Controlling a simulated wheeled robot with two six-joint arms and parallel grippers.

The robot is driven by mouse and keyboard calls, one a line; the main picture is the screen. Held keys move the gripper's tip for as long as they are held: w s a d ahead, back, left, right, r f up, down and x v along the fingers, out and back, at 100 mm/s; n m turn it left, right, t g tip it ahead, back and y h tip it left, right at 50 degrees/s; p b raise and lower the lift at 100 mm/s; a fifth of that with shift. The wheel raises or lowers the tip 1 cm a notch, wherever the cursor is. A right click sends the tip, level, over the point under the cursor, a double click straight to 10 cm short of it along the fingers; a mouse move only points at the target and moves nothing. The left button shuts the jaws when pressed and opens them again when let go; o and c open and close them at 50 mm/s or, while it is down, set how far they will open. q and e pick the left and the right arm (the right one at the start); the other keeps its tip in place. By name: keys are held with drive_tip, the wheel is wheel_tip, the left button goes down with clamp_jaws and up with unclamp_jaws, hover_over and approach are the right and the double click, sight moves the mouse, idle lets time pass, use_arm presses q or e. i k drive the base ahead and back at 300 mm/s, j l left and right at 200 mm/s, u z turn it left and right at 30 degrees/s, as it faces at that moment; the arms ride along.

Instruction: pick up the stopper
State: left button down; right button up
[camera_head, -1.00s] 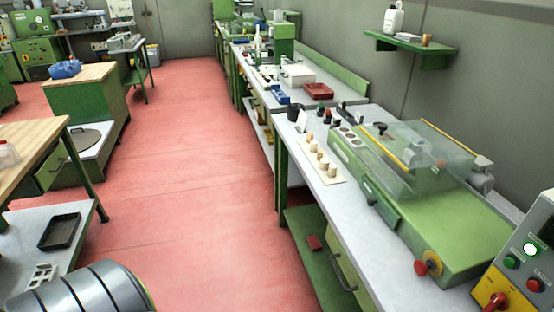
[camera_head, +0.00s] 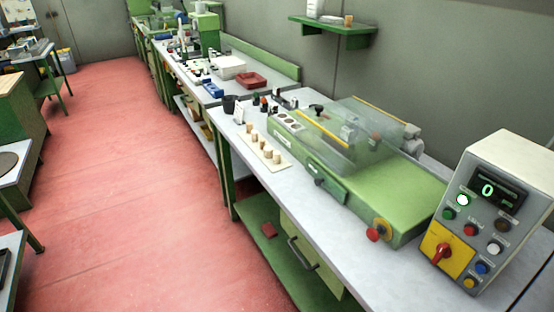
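Several small tan cork stoppers (camera_head: 268,151) stand in a row on a pale board (camera_head: 285,162) on the grey bench top. The board lies along the front edge of the bench, left of a green machine. Another tan, cork-like piece (camera_head: 348,20) stands on the wall shelf. Neither of my grippers is in view.
The green machine (camera_head: 420,188) with a clear cover fills the bench's right part. A control box (camera_head: 487,215) showing 0 stands at the right. A dark cup (camera_head: 229,104) and red tray (camera_head: 251,80) are farther back. Red floor (camera_head: 130,190) is open left of the bench.

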sight(276, 154)
drive_tip(key=i+j, duration=0.35)
drive_tip(key=j, duration=0.2)
drive_tip(key=i+j+z, duration=0.1)
drive_tip(key=z, duration=0.25)
drive_tip(key=i+j+z, duration=0.1)
drive_tip(key=j+z, duration=0.4)
drive_tip(key=z, duration=0.2)
